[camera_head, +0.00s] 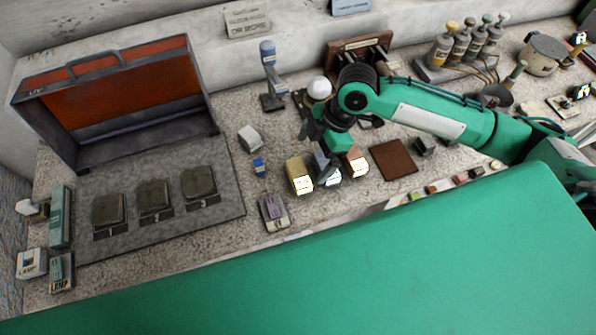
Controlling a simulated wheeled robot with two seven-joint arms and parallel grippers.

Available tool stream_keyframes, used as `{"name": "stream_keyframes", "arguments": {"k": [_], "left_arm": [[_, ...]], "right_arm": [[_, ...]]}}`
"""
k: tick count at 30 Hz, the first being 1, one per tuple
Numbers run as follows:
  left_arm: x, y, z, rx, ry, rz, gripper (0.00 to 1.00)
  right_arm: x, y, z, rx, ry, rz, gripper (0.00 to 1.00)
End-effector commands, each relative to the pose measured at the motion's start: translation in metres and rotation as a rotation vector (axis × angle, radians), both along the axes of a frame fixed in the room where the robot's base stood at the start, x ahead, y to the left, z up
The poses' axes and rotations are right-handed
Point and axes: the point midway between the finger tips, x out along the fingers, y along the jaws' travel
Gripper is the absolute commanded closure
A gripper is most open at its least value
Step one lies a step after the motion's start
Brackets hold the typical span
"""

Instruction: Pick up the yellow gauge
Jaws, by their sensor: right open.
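The yellow gauge (299,177) is a small pale-yellow block standing on the speckled counter, the leftmost of a row of three similar blocks. A grey-blue block (327,172) stands just right of it, and a copper-coloured block (356,163) stands right of that. My right gripper (322,150) hangs above the row, nearest the grey-blue block, and is open. Its fingers partly hide that block's top, and no block is visibly held. I cannot tell the exact height of the fingertips. My left gripper is not in view.
Left of the row are a blue block (259,167), a grey-purple device (274,212) and an open case (120,95). A white sphere (319,88) is behind my arm. A brown square pad (394,159) lies right of the row. Bottles (445,45) stand at the back right.

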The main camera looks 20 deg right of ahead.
Motion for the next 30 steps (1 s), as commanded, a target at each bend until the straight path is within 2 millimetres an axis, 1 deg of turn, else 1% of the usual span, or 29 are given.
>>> {"name": "stream_keyframes", "arguments": {"k": [1, 2, 5, 8, 10, 12, 15, 18, 21, 25, 29, 30], "left_arm": [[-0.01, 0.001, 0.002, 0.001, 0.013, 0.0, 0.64], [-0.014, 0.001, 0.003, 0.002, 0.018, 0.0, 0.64], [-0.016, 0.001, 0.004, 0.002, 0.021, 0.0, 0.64], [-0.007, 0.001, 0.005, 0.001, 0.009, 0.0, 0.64], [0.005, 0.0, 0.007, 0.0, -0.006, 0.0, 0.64], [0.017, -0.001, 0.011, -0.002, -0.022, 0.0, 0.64], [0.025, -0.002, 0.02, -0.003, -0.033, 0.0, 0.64], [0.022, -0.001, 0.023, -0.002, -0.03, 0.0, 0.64], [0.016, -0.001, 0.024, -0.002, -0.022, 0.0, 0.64], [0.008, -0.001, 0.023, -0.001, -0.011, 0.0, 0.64], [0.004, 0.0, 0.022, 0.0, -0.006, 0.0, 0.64], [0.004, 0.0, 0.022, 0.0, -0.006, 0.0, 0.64]], "right_arm": [[-0.001, 0.004, -0.009, 0.001, 0.002, 0.0, 0.0], [-0.001, 0.007, -0.013, 0.001, 0.003, 0.001, 0.0], [0.0, 0.011, -0.026, 0.001, 0.001, -0.001, 0.0], [0.0, 0.014, -0.033, 0.0, -0.001, 0.001, 0.0], [-0.001, 0.016, -0.036, 0.0, 0.0, 0.0, 0.0], [-0.001, 0.019, -0.042, 0.0, 0.003, -0.001, 0.0], [-0.001, 0.025, -0.055, 0.001, 0.003, 0.0, 0.0], [0.0, 0.031, -0.07, 0.0, 0.001, -0.001, 0.0], [0.0, 0.034, -0.079, 0.0, -0.001, -0.001, 0.0], [0.0, 0.035, -0.083, 0.0, -0.002, 0.0, 0.0], [0.0, 0.035, -0.083, 0.0, -0.002, 0.0, 0.0], [0.0, 0.035, -0.083, 0.0, -0.002, 0.0, 0.06]]}}
